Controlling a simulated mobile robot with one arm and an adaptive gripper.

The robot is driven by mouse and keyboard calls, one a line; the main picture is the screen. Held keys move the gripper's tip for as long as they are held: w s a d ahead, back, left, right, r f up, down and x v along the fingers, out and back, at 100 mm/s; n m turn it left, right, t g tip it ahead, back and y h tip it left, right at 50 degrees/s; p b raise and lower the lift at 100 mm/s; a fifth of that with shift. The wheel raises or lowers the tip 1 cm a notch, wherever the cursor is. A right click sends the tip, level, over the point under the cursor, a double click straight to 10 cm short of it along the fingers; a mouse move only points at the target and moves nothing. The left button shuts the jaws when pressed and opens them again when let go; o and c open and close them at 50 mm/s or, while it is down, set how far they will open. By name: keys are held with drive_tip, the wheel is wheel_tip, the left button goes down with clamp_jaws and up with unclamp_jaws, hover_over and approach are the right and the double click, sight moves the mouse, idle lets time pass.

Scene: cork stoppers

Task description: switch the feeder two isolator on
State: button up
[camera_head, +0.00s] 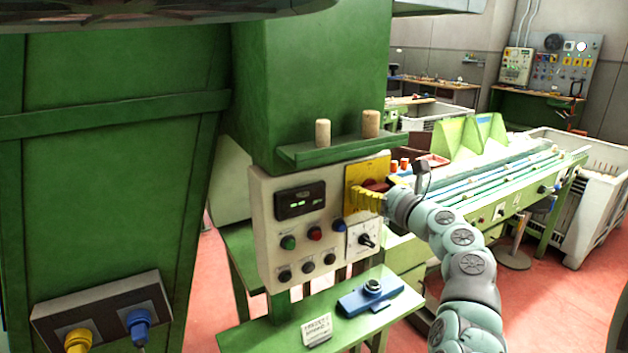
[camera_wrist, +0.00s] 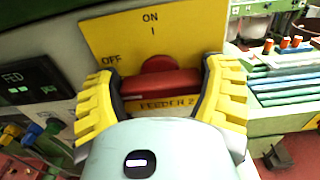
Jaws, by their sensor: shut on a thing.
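The feeder two isolator is a red handle (camera_wrist: 160,82) on a yellow plate (camera_wrist: 150,32). The plate reads ON at the top, OFF at the left and FEEDER 2 below. The handle's bar lies across the plate, roughly level, in line with OFF rather than pointing up to ON. The handle (camera_head: 376,185) and plate (camera_head: 368,168) also show in the head view, at the panel's upper right, partly hidden. My gripper (camera_wrist: 162,92) is shut on the handle, one yellow finger on each side. In the head view my gripper (camera_head: 370,200) reaches in from the right.
The panel (camera_head: 265,225) also carries a display (camera_head: 300,201), several buttons and a rotary selector (camera_head: 366,241) just below my gripper. Two corks (camera_head: 323,133) stand on the green shelf (camera_head: 340,150) above. A blue device (camera_head: 370,298) sits on the lower shelf.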

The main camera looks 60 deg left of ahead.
drive_tip(key=shift+s+m, duration=0.1)
drive_tip(key=shift+m, duration=0.3)
drive_tip(key=m+p, duration=0.2)
drive_tip(key=m, duration=0.1)
drive_tip(key=shift+r, duration=0.15)
drive_tip(key=m+p, duration=0.2)
drive_tip(key=m, duration=0.2)
drive_tip(key=shift+p, duration=0.4)
drive_tip(key=m+p, duration=0.1)
drive_tip(key=m, duration=0.2)
drive_tip(key=m+p, duration=0.2)
drive_tip(key=shift+w+m, duration=0.2)
drive_tip(key=shift+m, duration=0.2)
drive_tip(key=m+p, duration=0.2)
drive_tip(key=m, duration=0.2)
drive_tip(key=shift+f+p, duration=0.2)
drive_tip(key=shift+p, duration=0.15)
drive_tip(key=o, duration=1.1)
drive_tip(key=shift+f, duration=0.1)
drive_tip(key=shift+c, duration=0.2)
